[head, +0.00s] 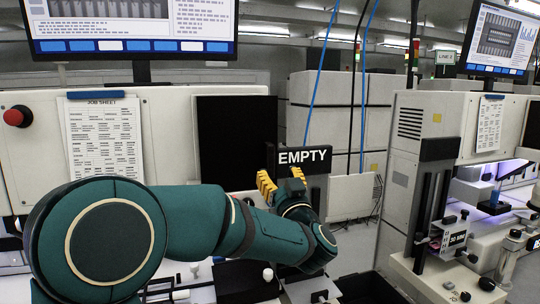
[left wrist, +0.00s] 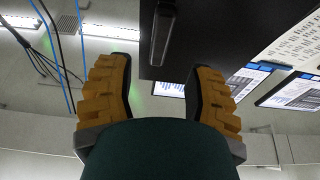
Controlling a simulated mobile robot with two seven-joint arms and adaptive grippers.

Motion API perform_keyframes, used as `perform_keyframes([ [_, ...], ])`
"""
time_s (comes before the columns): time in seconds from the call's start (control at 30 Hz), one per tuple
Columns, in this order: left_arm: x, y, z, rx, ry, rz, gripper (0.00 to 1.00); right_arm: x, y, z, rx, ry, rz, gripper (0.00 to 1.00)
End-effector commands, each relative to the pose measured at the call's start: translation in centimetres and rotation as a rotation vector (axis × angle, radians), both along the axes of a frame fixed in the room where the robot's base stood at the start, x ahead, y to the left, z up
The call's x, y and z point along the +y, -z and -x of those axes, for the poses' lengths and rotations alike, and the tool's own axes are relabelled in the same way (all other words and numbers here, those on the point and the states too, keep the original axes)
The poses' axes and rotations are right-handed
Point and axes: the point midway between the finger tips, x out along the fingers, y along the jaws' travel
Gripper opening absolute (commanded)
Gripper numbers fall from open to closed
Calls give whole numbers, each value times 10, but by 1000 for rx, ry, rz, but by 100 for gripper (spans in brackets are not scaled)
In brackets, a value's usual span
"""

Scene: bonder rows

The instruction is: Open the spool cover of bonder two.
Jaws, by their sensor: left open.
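A flat black panel (head: 222,143), which looks like the spool cover, sits on the front of the pale machine beside the job sheet. No number marks this machine as bonder two. My left gripper (head: 283,181) is open, with yellow fingers pointing up just right of the panel's lower right corner. In the left wrist view a dark panel (left wrist: 222,38) lies beyond the open fingers (left wrist: 160,72). A dark upright bar with a pale stripe (left wrist: 162,35) shows between them, and the gap looks empty. I cannot tell whether anything touches. My right gripper is not in view.
A dark block labelled EMPTY (head: 303,157) stands right behind my left gripper. A job sheet (head: 104,136) and a red button (head: 17,116) are on the machine's left. Another machine (head: 420,150) stands at right across a gap. Blue cables (head: 320,75) hang behind.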

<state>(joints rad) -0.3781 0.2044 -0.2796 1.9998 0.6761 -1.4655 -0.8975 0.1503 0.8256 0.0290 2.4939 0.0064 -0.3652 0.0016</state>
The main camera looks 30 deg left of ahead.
Motion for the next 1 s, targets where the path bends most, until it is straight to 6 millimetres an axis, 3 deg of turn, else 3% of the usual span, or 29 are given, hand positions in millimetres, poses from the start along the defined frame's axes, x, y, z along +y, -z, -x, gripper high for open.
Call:
perform_keyframes([
  [0.2, 30, -17, -25, 0, -2, -2, 53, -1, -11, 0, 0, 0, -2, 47],
  [0.4, 46, -25, -39, 0, 1, -2, 53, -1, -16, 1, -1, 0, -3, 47],
  [0.83, 51, -27, -44, 1, 3, -1, 55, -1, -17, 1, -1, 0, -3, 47],
  [1.0, 51, -27, -44, 1, 3, -1, 0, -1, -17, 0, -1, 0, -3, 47],
])
